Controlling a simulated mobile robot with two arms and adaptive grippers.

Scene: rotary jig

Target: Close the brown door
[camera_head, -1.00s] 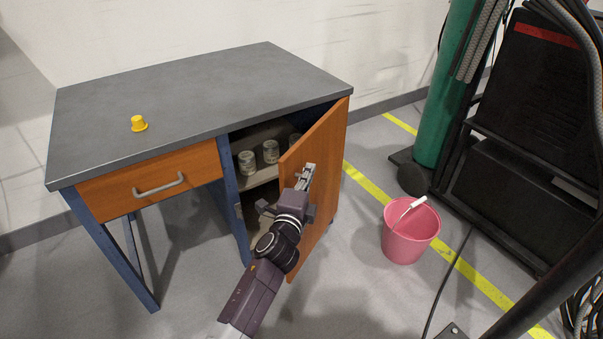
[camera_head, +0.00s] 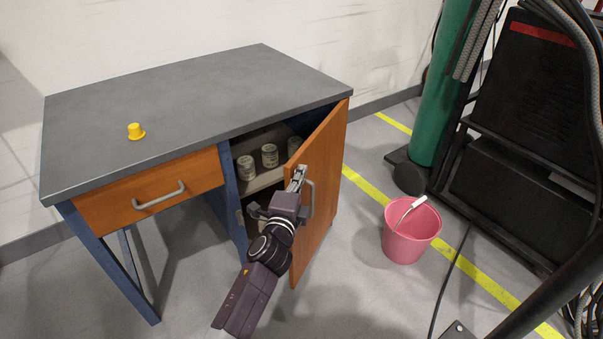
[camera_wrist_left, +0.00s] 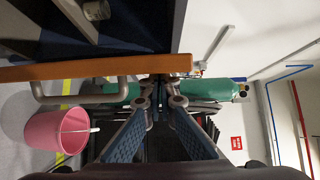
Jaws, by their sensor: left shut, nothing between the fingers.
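The brown door (camera_head: 322,170) stands open on the right side of the desk's cabinet, its hinge at the far right. Its grey handle (camera_head: 311,199) shows on the outer face. My left gripper (camera_head: 298,174) is shut and empty, at the door's free edge near the top. In the left wrist view the door (camera_wrist_left: 60,72) is seen along its edge, with the handle (camera_wrist_left: 80,98) beneath it. The left gripper's fingertips (camera_wrist_left: 160,88) are close to the door edge there; I cannot tell whether they touch it. My right gripper is not in view.
Several jars (camera_head: 269,155) stand on the cabinet's shelf. A pink bucket (camera_head: 408,240) stands on the floor to the right, near a green cylinder (camera_head: 440,95) and dark equipment. Floor between door and bucket is clear.

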